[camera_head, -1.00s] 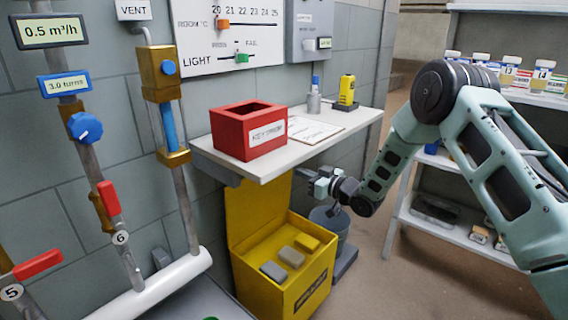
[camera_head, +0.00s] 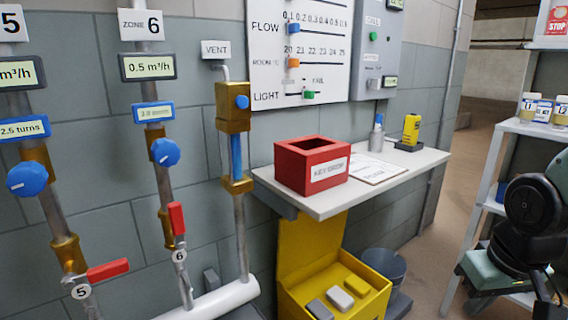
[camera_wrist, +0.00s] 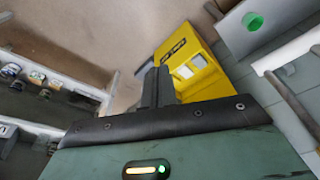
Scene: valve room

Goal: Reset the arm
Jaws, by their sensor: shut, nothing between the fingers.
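My arm is at the right edge of the head view, with a dark joint and a pale green link in front of the shelf. My gripper (camera_wrist: 158,84) shows in the wrist view as dark fingers held together, with nothing between them. It points toward the floor, and the yellow bin (camera_wrist: 190,52) lies beyond it in that view. I cannot clearly make out the fingers in the head view.
A white wall shelf (camera_head: 330,200) carries a red box (camera_head: 290,168) and a yellow handheld device (camera_head: 411,130). The yellow bin (camera_head: 300,250) below holds several blocks, beside a grey bucket (camera_head: 385,265). Valve pipes line the left; a rack (camera_head: 500,140) stands right.

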